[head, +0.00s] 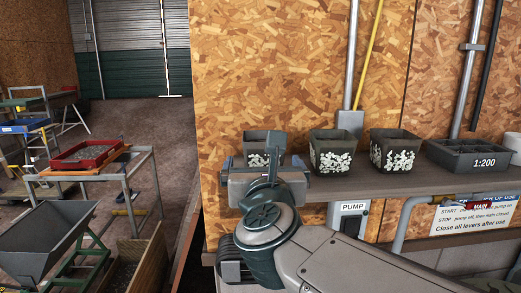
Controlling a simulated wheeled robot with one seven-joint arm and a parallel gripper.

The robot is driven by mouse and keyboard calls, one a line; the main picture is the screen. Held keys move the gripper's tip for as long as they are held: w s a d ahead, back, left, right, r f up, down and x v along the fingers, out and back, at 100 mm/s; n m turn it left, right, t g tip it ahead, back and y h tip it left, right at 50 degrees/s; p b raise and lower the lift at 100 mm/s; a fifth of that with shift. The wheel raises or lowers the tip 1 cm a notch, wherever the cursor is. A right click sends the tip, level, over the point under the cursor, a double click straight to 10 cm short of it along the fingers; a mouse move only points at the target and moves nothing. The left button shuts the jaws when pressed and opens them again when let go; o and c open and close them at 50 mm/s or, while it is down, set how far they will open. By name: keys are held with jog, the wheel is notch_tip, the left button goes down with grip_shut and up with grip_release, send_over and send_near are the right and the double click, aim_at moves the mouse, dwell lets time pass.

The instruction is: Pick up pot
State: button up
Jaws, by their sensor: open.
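Three dark grey square pots with white patches on their fronts stand upright in a row on a shelf (430,182): a left pot (264,137), a middle pot (334,148) and a right pot (395,148). My gripper (264,161) is open in front of the left pot and hides its lower part. One finger shows at each side of the left pot in the picture. I cannot tell whether the fingers reach around it or stay short of it. The middle pot is close to the right finger.
A dark compartment tray marked 1:200 (468,155) sits right of the pots. A chipboard wall with pipes stands behind the shelf. Below are a PUMP box (348,217) and a sign (473,219). Left are a red tray (90,154) on a stand and a grey hopper (45,240).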

aim_at(264, 155)
jog(key=w, duration=0.5)
jog(key=shift+d, duration=0.25)
jog(key=shift+w+d+r+p, duration=0.15)
jog(key=shift+w+p, duration=1.1)
jog(key=shift+w, duration=1.4)
jog(key=c, duration=1)
